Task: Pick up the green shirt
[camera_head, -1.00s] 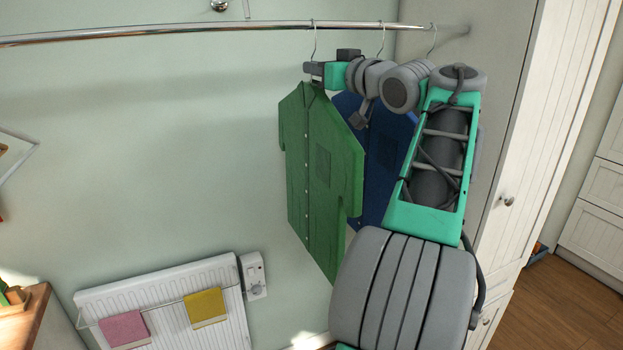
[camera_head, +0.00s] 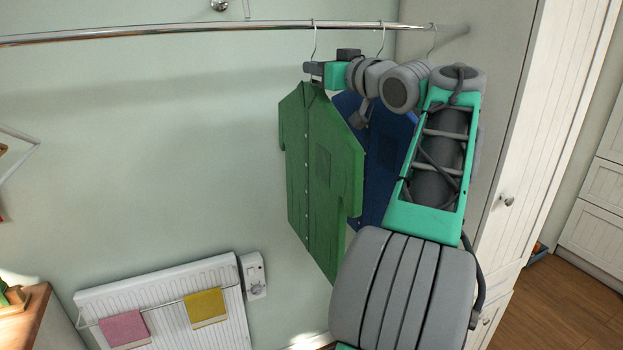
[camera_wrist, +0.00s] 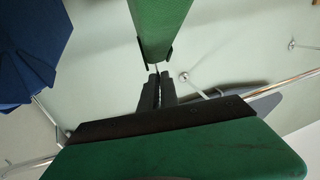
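The green shirt (camera_head: 322,180) hangs on a hanger from the metal rail in the head view, left of the blue shirt. In the wrist view its collar end (camera_wrist: 160,28) is at the top middle. My gripper (camera_head: 309,69) is at the hanger's neck, just above the collar. In the wrist view the gripper fingers (camera_wrist: 159,90) are close together, with the thin hanger wire running between their tips. They look shut on it. The exact contact is small and dark.
The blue shirt (camera_head: 384,165) hangs just behind and right of the green one, also in the wrist view (camera_wrist: 32,55). The rail (camera_head: 200,30) runs along the wall. A radiator (camera_head: 165,300) with two cloths is below left. A white cabinet (camera_head: 535,120) stands at right.

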